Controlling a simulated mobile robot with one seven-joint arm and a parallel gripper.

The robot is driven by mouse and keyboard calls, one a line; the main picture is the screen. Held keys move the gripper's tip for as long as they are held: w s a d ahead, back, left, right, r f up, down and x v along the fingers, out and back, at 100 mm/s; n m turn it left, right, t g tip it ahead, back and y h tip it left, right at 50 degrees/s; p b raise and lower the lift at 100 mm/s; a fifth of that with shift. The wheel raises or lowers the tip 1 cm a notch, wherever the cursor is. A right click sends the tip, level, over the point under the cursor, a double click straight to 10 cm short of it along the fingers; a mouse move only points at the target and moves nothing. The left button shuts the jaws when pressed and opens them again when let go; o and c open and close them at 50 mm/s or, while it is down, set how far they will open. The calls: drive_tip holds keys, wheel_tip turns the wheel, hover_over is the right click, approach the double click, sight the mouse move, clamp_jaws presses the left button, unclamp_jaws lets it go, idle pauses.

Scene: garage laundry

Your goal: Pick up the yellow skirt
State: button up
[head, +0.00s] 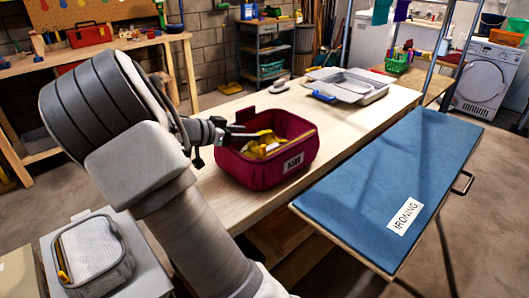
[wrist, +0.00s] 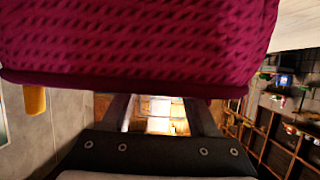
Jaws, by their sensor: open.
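A yellow cloth, which looks like the skirt (head: 266,146), lies bunched inside a dark red basket (head: 262,172) on the wooden table. My gripper (head: 243,131) is at the basket's left rim, its fingers reaching over the opening near the cloth. In the wrist view my gripper (wrist: 160,112) has its two fingers apart, with nothing seen held between them. The basket's woven red side (wrist: 135,40) fills the top of that view and hides the fingertips. A small yellow piece (wrist: 35,99) shows at left below the red edge; I cannot tell what it is.
A blue ironing surface (head: 395,175) stands to the right of the wooden table (head: 350,122). A grey tray (head: 352,86) lies at the table's far end. A workbench (head: 100,62) is behind my arm.

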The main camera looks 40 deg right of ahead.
sight(258, 131)
drive_tip(key=x, duration=0.5)
drive_tip(key=shift+s+d+f+b, duration=0.1)
drive_tip(key=shift+s+b, duration=0.05)
drive_tip(key=shift+b, duration=0.15)
clamp_jaws()
idle(1.1)
